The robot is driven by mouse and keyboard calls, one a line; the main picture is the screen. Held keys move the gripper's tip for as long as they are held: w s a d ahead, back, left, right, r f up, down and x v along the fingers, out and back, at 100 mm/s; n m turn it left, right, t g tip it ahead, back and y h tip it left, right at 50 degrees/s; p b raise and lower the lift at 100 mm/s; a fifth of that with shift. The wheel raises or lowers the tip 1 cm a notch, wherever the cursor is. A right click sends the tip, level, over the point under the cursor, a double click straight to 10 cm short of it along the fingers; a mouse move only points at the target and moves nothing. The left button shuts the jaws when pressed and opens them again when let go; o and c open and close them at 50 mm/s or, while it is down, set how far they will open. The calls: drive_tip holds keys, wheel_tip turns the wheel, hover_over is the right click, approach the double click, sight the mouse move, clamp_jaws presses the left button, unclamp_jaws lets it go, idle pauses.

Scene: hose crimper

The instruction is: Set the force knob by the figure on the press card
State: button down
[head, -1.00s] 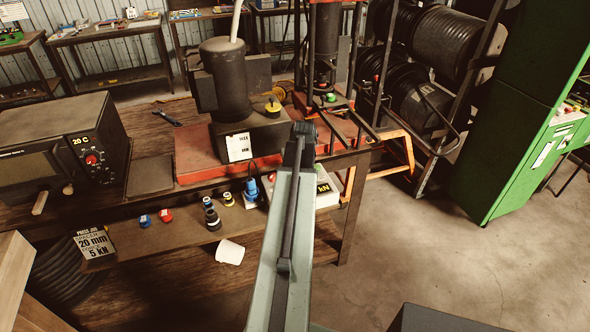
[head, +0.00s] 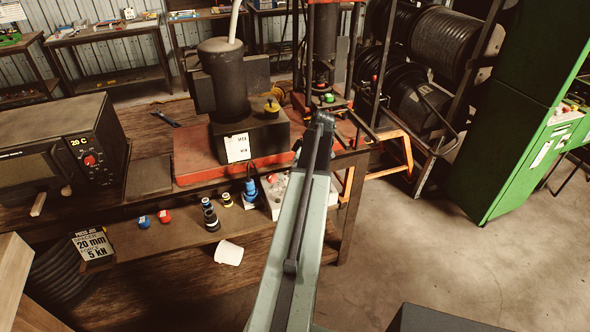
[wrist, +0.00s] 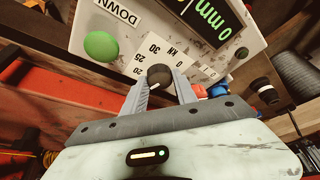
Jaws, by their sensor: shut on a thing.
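The press card (head: 92,245) stands at the lower left in the head view and reads 20 mm and 5 kN. The force knob (wrist: 159,74) is a small dark round knob on the pale control panel (wrist: 208,47) in the wrist view. Figures 20, 25, 30 and kN are printed beside it. My gripper (wrist: 160,84) is shut on the knob, one finger on each side. A small pale mark shows on the knob; which figure it points to is unclear. In the head view my arm hides the gripper and knob.
A green button (wrist: 101,46) and a DOWN label sit on the panel near the knob. A lit display (wrist: 215,18) is close by.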

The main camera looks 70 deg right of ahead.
drive_tip(key=shift+d+n+y, duration=0.1)
drive_tip(key=shift+n+y, duration=0.5)
drive_tip(key=shift+n, duration=1.1)
drive_tip(key=c, duration=1)
unclamp_jaws()
drive_tip(key=p+v, duration=0.7)
drive_tip(key=shift+r, duration=0.4)
